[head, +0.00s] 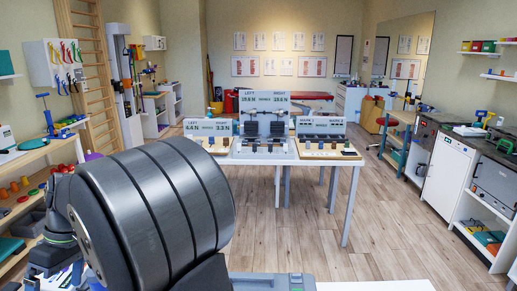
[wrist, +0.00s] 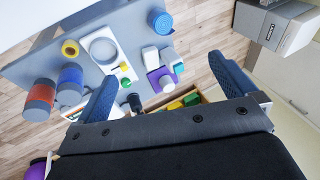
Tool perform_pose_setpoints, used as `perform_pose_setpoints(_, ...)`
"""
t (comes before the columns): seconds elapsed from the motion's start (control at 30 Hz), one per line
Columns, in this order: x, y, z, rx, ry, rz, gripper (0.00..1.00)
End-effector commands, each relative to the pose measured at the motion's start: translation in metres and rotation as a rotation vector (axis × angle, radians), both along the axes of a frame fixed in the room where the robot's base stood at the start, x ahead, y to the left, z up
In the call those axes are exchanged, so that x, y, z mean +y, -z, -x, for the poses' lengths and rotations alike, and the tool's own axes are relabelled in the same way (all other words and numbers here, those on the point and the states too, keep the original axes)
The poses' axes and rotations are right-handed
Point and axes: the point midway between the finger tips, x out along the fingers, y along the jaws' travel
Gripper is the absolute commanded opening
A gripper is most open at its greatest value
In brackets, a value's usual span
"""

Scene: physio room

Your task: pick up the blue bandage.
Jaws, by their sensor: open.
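My gripper (wrist: 164,69) shows in the wrist view with its two blue fingers wide apart and nothing held between them. Beyond them is a grey surface with several small items. I cannot tell which of these blue things is the bandage. None touches the fingers. In the head view my own large dark arm link covers the left front, and my gripper does not show.
A white tray (wrist: 112,57) with a round dish, a yellow ring (wrist: 70,48) and a purple-and-white item (wrist: 162,79) share the grey surface. An open box (wrist: 184,101) of coloured pieces lies nearby. In the head view, a central table (head: 256,159) holds signed displays; wooden floor (head: 300,230) is open around it.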

Motion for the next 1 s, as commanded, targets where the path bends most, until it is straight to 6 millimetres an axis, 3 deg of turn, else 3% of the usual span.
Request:
perform_pose_setpoints(0.17, 0.000, 0.000, 0.000, 0.000, 0.000, 0.000, 1.00)
perform_pose_setpoints(0.33, 0.000, 0.000, 0.000, 0.000, 0.000, 0.000, 0.70)
perform_pose_setpoints(0.63, 0.001, 0.001, 0.003, -0.006, -0.005, 0.006, 0.70)
perform_pose_setpoints(0.77, 0.009, 0.009, 0.020, -0.055, -0.041, 0.048, 0.70)
perform_pose_setpoints(1.0, 0.031, 0.028, 0.070, -0.245, -0.140, 0.142, 0.70)
